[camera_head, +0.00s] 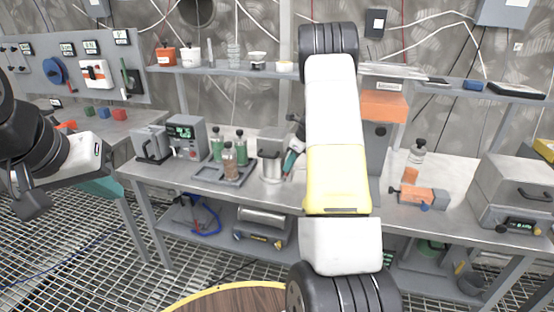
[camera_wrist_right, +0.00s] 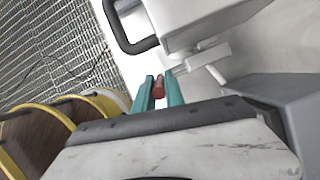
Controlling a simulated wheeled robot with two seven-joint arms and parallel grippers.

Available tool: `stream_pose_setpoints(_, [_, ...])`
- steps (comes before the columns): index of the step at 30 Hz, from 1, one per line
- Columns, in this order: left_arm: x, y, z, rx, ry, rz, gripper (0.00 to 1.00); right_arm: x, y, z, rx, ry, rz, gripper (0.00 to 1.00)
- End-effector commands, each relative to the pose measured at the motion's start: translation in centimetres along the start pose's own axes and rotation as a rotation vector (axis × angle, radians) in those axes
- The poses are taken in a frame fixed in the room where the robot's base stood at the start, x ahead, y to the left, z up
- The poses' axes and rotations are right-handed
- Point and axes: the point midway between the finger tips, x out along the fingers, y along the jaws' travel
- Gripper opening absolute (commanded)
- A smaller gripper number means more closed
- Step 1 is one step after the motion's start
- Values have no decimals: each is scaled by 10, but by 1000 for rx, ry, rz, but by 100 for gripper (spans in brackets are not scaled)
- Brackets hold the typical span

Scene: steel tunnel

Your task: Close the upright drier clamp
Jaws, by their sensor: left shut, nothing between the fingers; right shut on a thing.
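My right gripper (camera_head: 291,162) reaches down to the bench beside a steel cylinder (camera_head: 270,166). In the right wrist view its teal fingers (camera_wrist_right: 158,92) are shut on the red tip (camera_wrist_right: 159,86) of a clamp lever. Past the tip, a pale grey clamp bar (camera_wrist_right: 200,60) runs to a light grey block (camera_wrist_right: 190,22). The fingers hide part of the tip, and the clamp is too small and covered to make out in the head view. My left gripper (camera_head: 103,187) is at the left, shut and empty, in front of the bench's left end.
A black handle (camera_wrist_right: 128,35) is close to the right fingers. On the bench stand a tray (camera_head: 207,176) with several bottles, a green-display instrument (camera_head: 187,136) and a handled grey box (camera_head: 150,144). An orange tool (camera_head: 417,195) lies farther right. A shelf (camera_head: 222,70) runs above.

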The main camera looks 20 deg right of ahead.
Motion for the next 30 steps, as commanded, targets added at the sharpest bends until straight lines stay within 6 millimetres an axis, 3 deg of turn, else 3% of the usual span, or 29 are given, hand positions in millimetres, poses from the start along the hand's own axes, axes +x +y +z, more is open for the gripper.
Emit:
stream_pose_setpoints(12, [0,0,0,0,0,0,0,2,1,10,-9,190,-41,0])
stream_pose_setpoints(29, [0,0,0,0,0,0,0,3,1,10,-8,218,-44,0])
stream_pose_setpoints(30, [0,0,0,0,0,0,0,3,1,10,-8,218,-44,20])
